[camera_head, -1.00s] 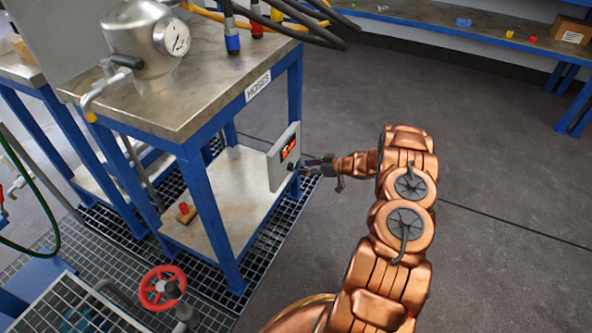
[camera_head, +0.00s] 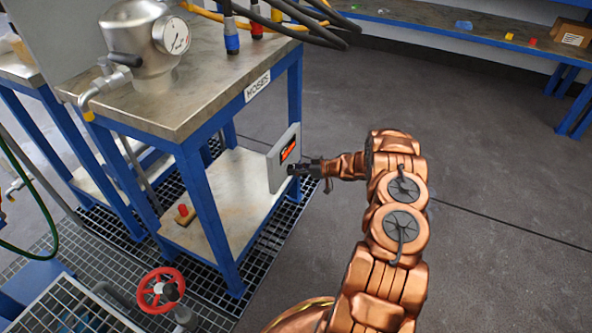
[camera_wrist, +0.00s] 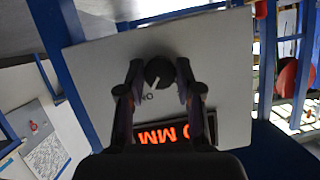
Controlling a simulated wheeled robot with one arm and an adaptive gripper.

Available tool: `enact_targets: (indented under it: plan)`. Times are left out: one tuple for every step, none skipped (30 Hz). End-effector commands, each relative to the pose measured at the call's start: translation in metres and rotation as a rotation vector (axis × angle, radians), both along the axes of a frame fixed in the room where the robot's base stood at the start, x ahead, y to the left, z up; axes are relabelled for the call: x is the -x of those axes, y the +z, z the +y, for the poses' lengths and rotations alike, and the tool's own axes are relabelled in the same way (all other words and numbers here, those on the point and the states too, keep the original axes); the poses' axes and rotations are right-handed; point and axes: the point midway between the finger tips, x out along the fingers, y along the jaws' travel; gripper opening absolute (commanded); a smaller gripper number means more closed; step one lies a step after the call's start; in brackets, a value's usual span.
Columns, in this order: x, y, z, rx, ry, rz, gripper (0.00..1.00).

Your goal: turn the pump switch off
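The pump switch is a round black knob (camera_wrist: 159,73) on a pale grey panel (camera_head: 277,174) at the corner of the blue-legged bench. In the wrist view the panel (camera_wrist: 95,60) is upside down, and a white mark on the knob points toward the lettering ON. A display with red-orange figures (camera_wrist: 168,137) sits by the knob, partly hidden by my fingers. My gripper (camera_wrist: 159,70) is open, with one finger on each side of the knob and small gaps visible. In the head view my gripper (camera_head: 297,170) is at the panel's front and hides the knob.
The steel-topped bench (camera_head: 200,110) carries a vessel with a gauge (camera_head: 172,35) and black hoses. A red handwheel (camera_head: 160,289) stands low in front. A lower shelf (camera_head: 235,185) holds a small red-topped block. The floor right of my arm is clear.

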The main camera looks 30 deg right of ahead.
Motion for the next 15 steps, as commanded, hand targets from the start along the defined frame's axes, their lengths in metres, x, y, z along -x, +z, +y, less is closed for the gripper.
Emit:
enact_targets:
  plan:
    - [0.0001,0.0,0.0002,0.0,0.001,0.0,0.26]
    - [0.0001,-0.0001,0.0002,0.0,0.001,0.0,0.23]
    - [0.0001,-0.0001,0.0002,0.0,0.001,0.0,0.19]
    - [0.0002,0.0,0.0002,0.0,0.001,0.0,0.16]
    - [0.0002,0.0,0.0002,0.0,0.001,0.0,0.13]
    - [0.0002,0.0,0.0001,0.0,0.001,0.0,0.09]
    - [0.0003,0.0,0.0002,0.0,0.001,0.0,0.06]
    - [0.0003,0.0,0.0002,0.0,0.001,0.0,0.03]
    - [0.0003,0.0,0.0002,0.0,0.001,0.0,0.0]
    - [0.0002,0.0,0.0001,0.0,0.001,0.0,0.0]
    - [0.0003,0.0,0.0002,0.0,0.001,0.0,0.0]
    - [0.0003,0.0,0.0002,0.002,0.001,-0.001,0.0]
    - [0.0003,0.0001,0.0003,0.003,0.001,-0.002,0.0]
    - [0.0003,0.0001,0.0004,0.005,0.0,-0.003,0.0]
    - [0.0003,0.0002,0.0005,0.011,0.001,-0.007,0.0]
